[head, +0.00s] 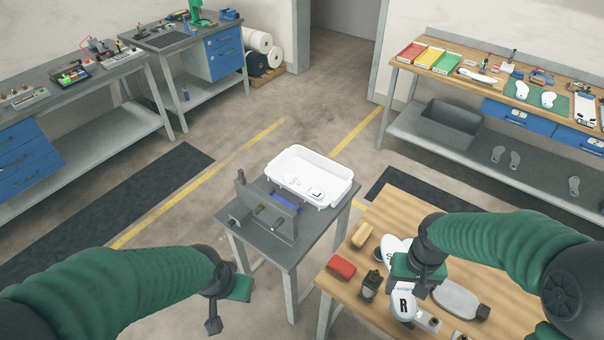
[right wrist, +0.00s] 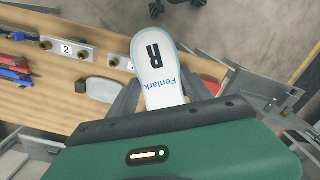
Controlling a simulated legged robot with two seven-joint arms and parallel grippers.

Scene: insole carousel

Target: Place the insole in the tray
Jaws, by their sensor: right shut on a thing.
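My right gripper (head: 405,279) is shut on a white insole (head: 403,306) marked R, above the wooden table. In the right wrist view the insole (right wrist: 155,75) points away from the gripper, with its R end and the word Fenlark showing; its middle is hidden by the gripper. The white tray (head: 337,192) stands on a grey stand, left of and beyond the gripper. A white insole (head: 316,194) marked L appears to lie in the tray. My left gripper (head: 232,300) is low at left, away from the tray, with nothing visible in it; its jaws do not show clearly.
A dark metal fixture (head: 268,215) stands in front of the tray. On the wooden table (head: 395,203) are a red block (head: 341,268), a tan block (head: 362,235), a small dark lantern-like item (head: 370,287) and a grey paddle-shaped piece (head: 457,300). Open floor lies left of the stand.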

